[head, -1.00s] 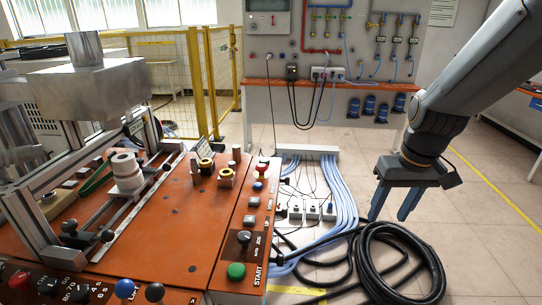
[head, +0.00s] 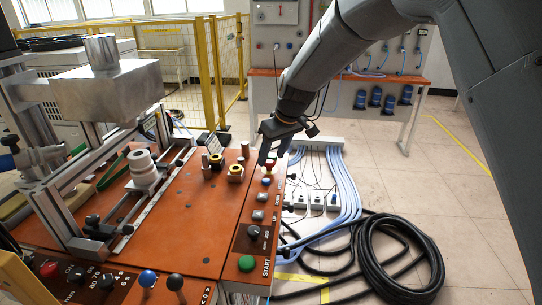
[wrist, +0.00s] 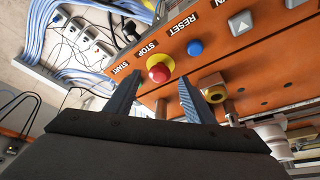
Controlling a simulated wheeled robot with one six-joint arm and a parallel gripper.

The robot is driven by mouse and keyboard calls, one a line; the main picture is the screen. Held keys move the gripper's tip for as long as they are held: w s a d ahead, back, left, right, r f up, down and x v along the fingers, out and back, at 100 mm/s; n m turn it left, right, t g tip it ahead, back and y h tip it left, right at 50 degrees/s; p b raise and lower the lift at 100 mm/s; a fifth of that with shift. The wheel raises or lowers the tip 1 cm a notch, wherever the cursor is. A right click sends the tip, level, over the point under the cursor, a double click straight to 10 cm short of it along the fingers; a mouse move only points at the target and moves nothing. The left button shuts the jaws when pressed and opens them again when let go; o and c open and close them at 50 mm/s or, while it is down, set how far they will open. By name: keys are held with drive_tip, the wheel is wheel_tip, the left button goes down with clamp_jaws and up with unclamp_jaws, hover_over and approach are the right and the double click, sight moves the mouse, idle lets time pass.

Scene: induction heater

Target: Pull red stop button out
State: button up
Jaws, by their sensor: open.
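The red stop button (wrist: 160,71) is a red mushroom cap on a yellow ring, set in the orange panel beside the STOP label in the wrist view. In the head view the red button (head: 268,165) shows at the far end of the panel strip, partly by my fingers. My gripper (wrist: 155,95) is open and empty in the wrist view. Its two blue fingers point towards the button, which appears between and just beyond their tips. In the head view my gripper (head: 273,156) is at the button; contact cannot be told.
A blue reset button (wrist: 195,48) sits beside the stop button. A brass-ringed fitting (wrist: 214,88) stands close to one finger. The green start button (head: 246,263) is at the panel's near end. Cables and a black hose coil (head: 390,260) lie on the floor to the right.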

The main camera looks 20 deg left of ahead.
drive_tip(key=shift+x, duration=0.9)
drive_tip(key=shift+c, duration=0.3)
clamp_jaws()
drive_tip(key=shift+w+r, duration=0.1)
drive_tip(key=shift+r, duration=0.6)
drive_tip(key=shift+o, duration=0.3)
unclamp_jaws()
drive_tip(key=b+v, duration=0.1)
drive_tip(key=v, duration=0.6)
drive_tip(key=shift+d+r+b, duration=0.15)
drive_tip(key=shift+r+b, duration=0.2)
drive_tip(key=shift+b, duration=0.05)
